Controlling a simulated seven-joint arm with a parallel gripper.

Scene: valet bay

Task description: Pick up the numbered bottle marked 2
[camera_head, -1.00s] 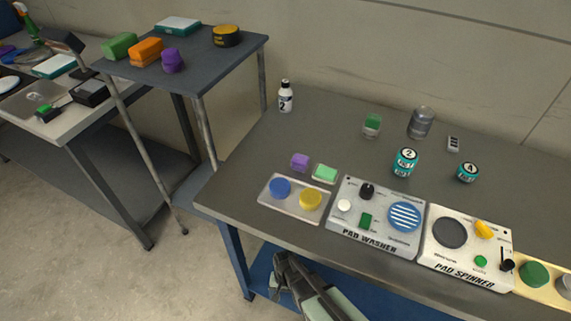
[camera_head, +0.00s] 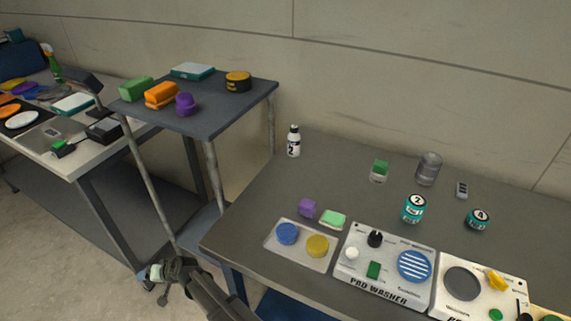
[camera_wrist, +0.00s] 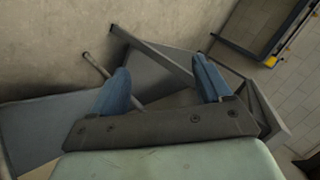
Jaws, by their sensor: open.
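The numbered bottle marked 2 (camera_head: 293,143) is white with a dark neck and a white cap. It stands upright near the back left of the grey workbench (camera_head: 265,195). A teal can, also marked 2 (camera_head: 414,209), stands further right on the same bench, and a smaller teal can marked 4 (camera_head: 477,219) is beside it. My gripper (camera_head: 160,273) is off the bench's left front corner, low and well apart from the bottle. In the wrist view my gripper (camera_wrist: 165,82) has its two blue fingers spread with nothing between them; the bottle is not seen there.
A raised grey shelf (camera_head: 215,112) with colored blocks stands left of the bench. A clear tray with pads (camera_head: 301,258) and the pad washer (camera_head: 385,265) line the front edge. A purple block (camera_head: 307,208) is behind the tray. The bench around the bottle is clear.

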